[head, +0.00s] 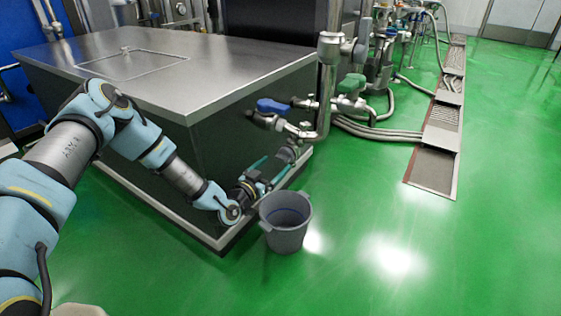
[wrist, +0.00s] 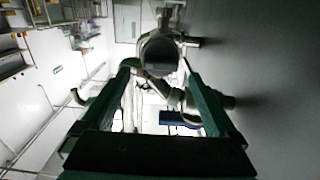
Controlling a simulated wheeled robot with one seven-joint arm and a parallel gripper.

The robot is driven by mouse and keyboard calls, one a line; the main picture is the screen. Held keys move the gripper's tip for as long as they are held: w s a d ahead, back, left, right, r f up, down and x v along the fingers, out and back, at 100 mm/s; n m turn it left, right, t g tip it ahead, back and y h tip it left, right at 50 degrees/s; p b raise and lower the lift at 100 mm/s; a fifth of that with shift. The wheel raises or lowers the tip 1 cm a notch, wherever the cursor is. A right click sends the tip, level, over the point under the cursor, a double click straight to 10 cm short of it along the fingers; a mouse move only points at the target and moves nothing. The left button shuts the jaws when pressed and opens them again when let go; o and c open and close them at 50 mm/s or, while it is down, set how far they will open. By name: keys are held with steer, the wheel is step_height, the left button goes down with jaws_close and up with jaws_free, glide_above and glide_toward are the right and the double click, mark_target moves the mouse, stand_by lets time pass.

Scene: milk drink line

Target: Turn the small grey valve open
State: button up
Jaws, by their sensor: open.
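A metal pipe with fittings stands at the corner of the steel cabinet. A small grey valve part (head: 303,131) juts from its lower end, below a blue handle (head: 272,105); its lever position is too small to tell. My gripper (head: 276,164) is low beside the cabinet, just below these fittings, with its green fingers apart. In the wrist view, my gripper (wrist: 158,72) is open and a round grey metal end (wrist: 160,55) shows between the fingertips. The blue handle (wrist: 176,118) shows nearer the right finger. Whether a finger touches the metal is unclear.
A grey bucket (head: 286,221) stands on the floor just right of my gripper. The steel cabinet (head: 215,75) is close on the left. A green-handled valve (head: 352,86) and hoses (head: 378,132) lie behind.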

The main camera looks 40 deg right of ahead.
mark_target(281, 159)
steer(key=shift+x, duration=1.9)
steer(key=shift+c, duration=0.3)
steer(key=c, duration=1.2)
steer(key=shift+c, duration=0.2)
